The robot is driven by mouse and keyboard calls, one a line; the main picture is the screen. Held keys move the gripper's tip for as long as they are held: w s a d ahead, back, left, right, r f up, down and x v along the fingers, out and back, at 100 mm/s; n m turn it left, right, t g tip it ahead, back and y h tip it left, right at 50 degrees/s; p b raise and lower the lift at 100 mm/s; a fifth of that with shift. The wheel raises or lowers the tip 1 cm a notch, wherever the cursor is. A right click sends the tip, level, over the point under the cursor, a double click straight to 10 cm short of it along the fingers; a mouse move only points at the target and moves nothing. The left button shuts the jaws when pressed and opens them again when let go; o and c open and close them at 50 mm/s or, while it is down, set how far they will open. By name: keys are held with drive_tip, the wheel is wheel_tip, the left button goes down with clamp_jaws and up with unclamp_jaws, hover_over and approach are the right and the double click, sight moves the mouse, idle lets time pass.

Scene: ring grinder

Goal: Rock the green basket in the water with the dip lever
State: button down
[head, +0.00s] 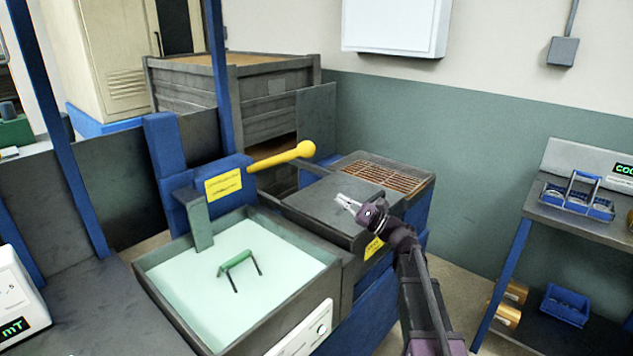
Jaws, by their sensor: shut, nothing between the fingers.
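The green basket shows as a green handle (236,262) with dark bail legs standing out of the pale water (190,285) in a grey tank (165,312). The rest of the basket is hidden under the water. The dip lever (283,156) is a yellow bar with a round knob, sticking out to the right from a blue post (170,160) behind the tank. My gripper (341,201) is shut and empty. It is over the dark flat cover right of the tank, to the right of and nearer than the lever knob, apart from it.
A copper-coloured grate (385,174) lies behind the dark cover (330,207). A blue upright (222,80) stands behind the lever post. At the right, a bench (590,222) holds a blue caddy (578,198); a blue bin (565,305) sits below. The space above the tank is clear.

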drive_tip(key=w+d+m+t+y+b, duration=0.1)
drive_tip(key=d+m, duration=0.1)
drive_tip(key=shift+w+f+m+t+b, duration=0.1)
drive_tip(key=shift+w+m+t+b, duration=0.05)
drive_tip(key=shift+m+t+b, duration=0.2)
drive_tip(key=s+d+r+p+x, duration=0.1)
drive_tip(key=r+p+x, duration=0.1)
drive_tip(key=p+x, duration=0.7)
drive_tip(key=x, duration=0.3)
drive_tip(key=shift+a+r, duration=0.3)
drive_tip(key=shift+r, duration=0.15)
drive_tip(key=shift+s, duration=0.15)
idle(0.4)
